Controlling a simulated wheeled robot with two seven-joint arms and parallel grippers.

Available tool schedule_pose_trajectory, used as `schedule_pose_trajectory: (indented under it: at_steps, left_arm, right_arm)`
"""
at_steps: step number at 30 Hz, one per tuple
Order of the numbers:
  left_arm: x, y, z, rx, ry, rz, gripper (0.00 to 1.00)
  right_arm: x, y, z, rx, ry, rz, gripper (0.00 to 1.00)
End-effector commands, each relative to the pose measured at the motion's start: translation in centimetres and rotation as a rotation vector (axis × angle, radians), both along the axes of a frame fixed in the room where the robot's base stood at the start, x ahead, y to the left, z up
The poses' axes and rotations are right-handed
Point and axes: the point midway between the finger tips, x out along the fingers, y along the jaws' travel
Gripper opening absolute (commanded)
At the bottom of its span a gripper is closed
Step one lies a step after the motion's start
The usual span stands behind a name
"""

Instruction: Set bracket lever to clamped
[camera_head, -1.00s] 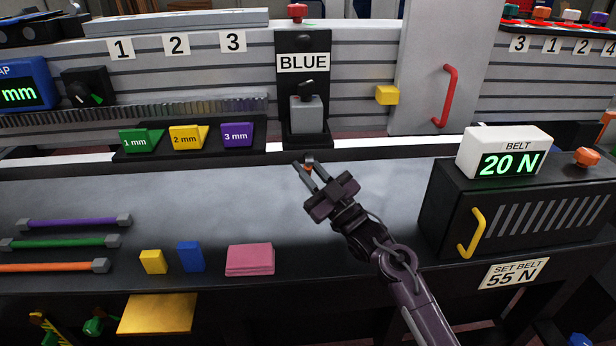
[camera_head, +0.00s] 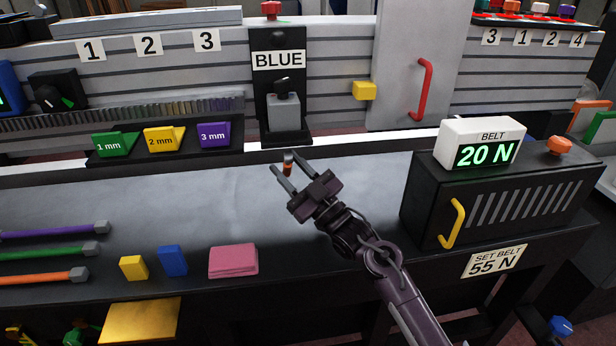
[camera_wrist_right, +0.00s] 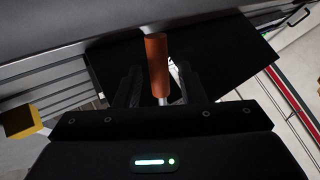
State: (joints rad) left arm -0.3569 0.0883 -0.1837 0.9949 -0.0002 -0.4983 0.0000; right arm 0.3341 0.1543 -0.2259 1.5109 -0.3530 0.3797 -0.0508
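A small lever with an orange handle (camera_head: 288,158) stands near the back edge of the bench, just in front of the black post marked BLUE (camera_head: 278,100). My right gripper (camera_head: 288,165) is open, with its fingertips at the lever. In the right wrist view the orange handle (camera_wrist_right: 157,65) rises between the two spread fingers (camera_wrist_right: 160,88), with space visible on both sides. The lever's base is mostly hidden there, and no clamped mark is readable. My left gripper is in neither view.
A black box with a yellow handle (camera_head: 452,223) and a BELT display (camera_head: 480,143) reading 20 N stands to the right. A red-handled door (camera_head: 424,90) is behind.

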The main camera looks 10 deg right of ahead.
Motion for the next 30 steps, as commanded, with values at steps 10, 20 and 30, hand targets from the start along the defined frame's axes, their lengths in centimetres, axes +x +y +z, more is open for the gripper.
schedule_pose_trajectory:
  at_steps: [10, 20, 30]
  left_arm:
    - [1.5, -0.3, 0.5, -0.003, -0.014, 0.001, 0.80]
    - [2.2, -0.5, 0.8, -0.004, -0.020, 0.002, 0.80]
    - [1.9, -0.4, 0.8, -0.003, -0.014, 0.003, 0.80]
  right_arm:
    - [-5.5, -4.5, -0.5, -0.004, 0.002, -0.001, 0.36]
    - [-9.3, -7.6, -0.3, 0.000, 0.001, 0.000, 0.36]
    - [-9.6, -7.9, -0.3, 0.001, 0.001, 0.000, 0.36]
